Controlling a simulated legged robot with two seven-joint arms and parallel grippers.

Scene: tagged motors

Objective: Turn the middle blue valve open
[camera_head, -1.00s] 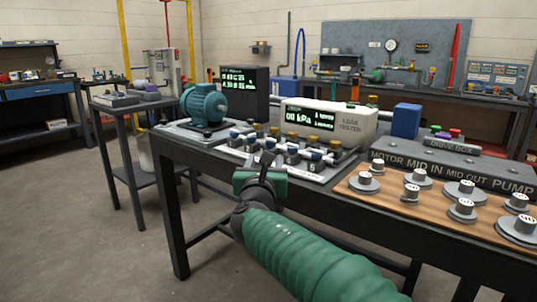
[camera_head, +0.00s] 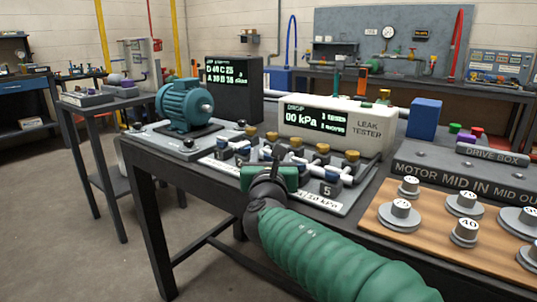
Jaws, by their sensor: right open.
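A row of blue valves, such as the left-end one (camera_head: 222,141) and the right-end one (camera_head: 332,176), stands along the front of a pale manifold board (camera_head: 340,205) on the bench. Brass-coloured knobs (camera_head: 322,148) stand behind them. My right gripper (camera_head: 276,153) comes in on a green ribbed arm from the bottom right. It is open, in front of the middle of the row, and its dark fingers overlap the valves there. The middle blue valve is largely hidden behind it. I cannot tell whether the fingers touch it. My left gripper is not in view.
A leak tester (camera_head: 340,127) reading 00 kPa stands right behind the manifold. A teal motor (camera_head: 184,104) is at the left, with a black display (camera_head: 234,88) behind. A wooden board (camera_head: 430,233) of numbered weights and a drive box (camera_head: 465,178) are at the right.

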